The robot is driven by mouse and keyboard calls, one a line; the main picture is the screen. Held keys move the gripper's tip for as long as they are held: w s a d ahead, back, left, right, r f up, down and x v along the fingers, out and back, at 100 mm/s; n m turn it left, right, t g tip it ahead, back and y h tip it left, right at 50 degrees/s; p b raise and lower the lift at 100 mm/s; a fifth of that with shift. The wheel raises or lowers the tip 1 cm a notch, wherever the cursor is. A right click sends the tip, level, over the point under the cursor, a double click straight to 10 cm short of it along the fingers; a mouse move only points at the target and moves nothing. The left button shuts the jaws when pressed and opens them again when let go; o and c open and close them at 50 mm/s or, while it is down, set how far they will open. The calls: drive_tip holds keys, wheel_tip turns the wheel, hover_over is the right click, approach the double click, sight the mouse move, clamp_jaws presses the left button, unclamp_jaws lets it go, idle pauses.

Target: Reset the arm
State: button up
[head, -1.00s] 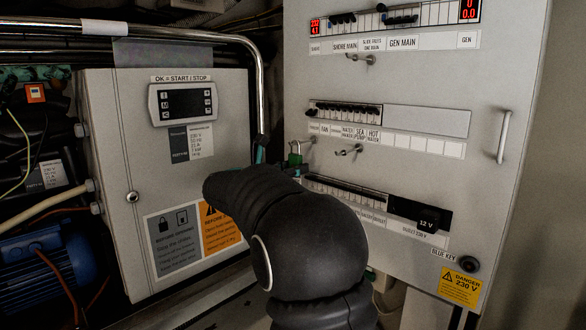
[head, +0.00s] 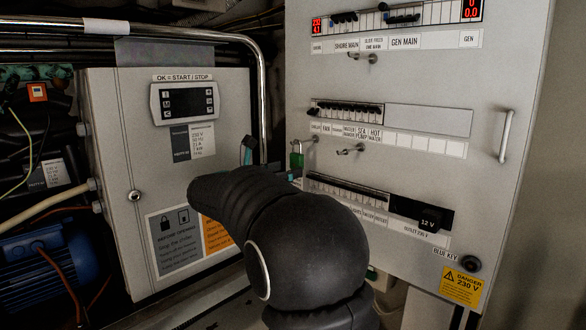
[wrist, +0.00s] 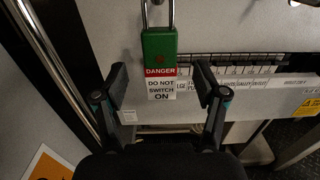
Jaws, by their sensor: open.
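My gripper (wrist: 162,82) is open in the wrist view, its two dark fingers apart with nothing between them touching. A green padlock (wrist: 160,50) with a red and white "DANGER DO NOT SWITCH ON" label hangs by its shackle ahead of the fingers, apart from them. In the head view the padlock (head: 297,160) hangs at a hook on the left side of the grey switch panel (head: 430,195). My dark arm covers the lower middle of the head view, and only a fingertip of my gripper (head: 248,150) shows beyond it.
A grey control box (head: 110,130) with a display stands on the left. A metal pipe (head: 262,90) runs down between box and panel. Other hooks (head: 350,150), a door handle (head: 504,137) and rows of switches (head: 345,112) stick out from the panel. A blue motor (head: 40,275) sits lower left.

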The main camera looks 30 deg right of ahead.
drive_tip(key=v, duration=0.8)
drive_tip(key=s+a+f+m+g+y, duration=0.1)
drive_tip(key=s+f+m+y, duration=0.35)
drive_tip(key=f, duration=0.45)
drive_tip(key=s+a+f+m+g+y, duration=0.2)
drive_tip(key=s+f+m+y, duration=0.25)
drive_tip(key=f, duration=0.45)
drive_tip(key=s+a+m+y, duration=0.2)
drive_tip(key=s+m, duration=0.2)
drive_tip(key=s, duration=0.4)
drive_tip(key=s+a+f+m+t+y, duration=0.1)
drive_tip(key=s+a+m+y, duration=0.1)
drive_tip(key=s, duration=0.6)
drive_tip(key=s+a+m+t+y+p, duration=0.1)
drive_tip(key=s+a+m+y, duration=0.1)
drive_tip(key=s+m+y, duration=0.2)
drive_tip(key=shift+s+a+f+m, duration=0.2)
drive_tip(key=shift+s+m, duration=1.3)
drive_tip(key=shift+s, duration=1.15)
